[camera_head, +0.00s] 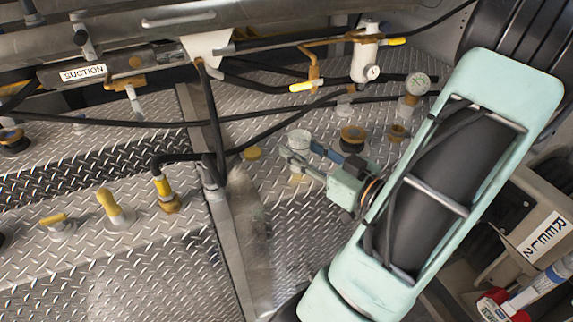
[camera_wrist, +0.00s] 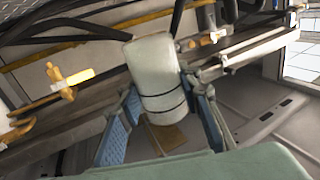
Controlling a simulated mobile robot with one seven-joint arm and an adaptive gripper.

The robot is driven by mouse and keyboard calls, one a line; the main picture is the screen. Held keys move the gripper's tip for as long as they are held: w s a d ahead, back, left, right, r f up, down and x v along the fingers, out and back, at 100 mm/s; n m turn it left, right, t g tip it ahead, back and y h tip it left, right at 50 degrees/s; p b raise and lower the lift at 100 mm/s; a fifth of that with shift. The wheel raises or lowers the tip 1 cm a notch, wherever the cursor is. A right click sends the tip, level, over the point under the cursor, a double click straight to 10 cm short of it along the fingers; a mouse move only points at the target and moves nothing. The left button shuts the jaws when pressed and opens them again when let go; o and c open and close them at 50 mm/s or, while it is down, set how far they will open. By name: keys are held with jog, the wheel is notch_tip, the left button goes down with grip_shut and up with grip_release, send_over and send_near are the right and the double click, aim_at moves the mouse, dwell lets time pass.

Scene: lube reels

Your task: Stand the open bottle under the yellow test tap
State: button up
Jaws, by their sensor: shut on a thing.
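A pale, whitish bottle (camera_wrist: 155,60) with dark bands is between the two blue fingers of my gripper (camera_wrist: 160,90) in the wrist view. My gripper is shut on it. In the head view the bottle (camera_head: 298,138) shows at the gripper's tip, above the diamond-plate deck. Whether it touches the deck, and whether its mouth is open, I cannot tell. A brass tap with a yellow handle (camera_head: 303,87) hangs above and behind the bottle in the head view. A yellow-handled brass tap (camera_wrist: 78,77) shows left of the bottle in the wrist view.
Another yellow handle (camera_head: 396,41) sits by a white cylinder (camera_head: 366,55). A pressure gauge (camera_head: 418,84) and brass fittings (camera_head: 352,138) stand behind my arm. Black hoses (camera_head: 275,130) cross the deck. Yellow-capped fittings (camera_head: 110,205) stand at left. A yellow disc (camera_head: 252,152) lies left of the bottle.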

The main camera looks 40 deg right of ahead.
jog(key=shift+w+f+b, duration=0.15)
jog(key=shift+f+b, duration=0.15)
jog(key=shift+b, duration=0.15)
jog(key=w+d+f, duration=0.1)
jog(key=w+f, duration=0.1)
jog(key=w, duration=0.1)
jog(key=w+d+f+b, duration=0.1)
jog(key=w+d+f, duration=0.1)
jog(key=w+f, duration=0.1)
jog(key=w+d+f, duration=0.1)
jog(key=w+f, duration=0.1)
jog(key=w, duration=0.1)
jog(key=shift+w+d+f, duration=0.15)
jog(key=shift+w+d, duration=0.05)
jog(key=shift+w, duration=0.2)
jog(key=shift+w+d+f, duration=0.15)
jog(key=shift+w+f, duration=0.15)
jog(key=shift+f, duration=0.05)
jog(key=shift+w+d+f+b, duration=0.15)
jog(key=shift+f+b, duration=0.35)
jog(key=shift+f, duration=1.25)
jog(key=shift+f, duration=0.1)
jog(key=shift+f, duration=0.15)
jog(key=o, duration=1.1)
jog(key=shift+c, duration=0.2)
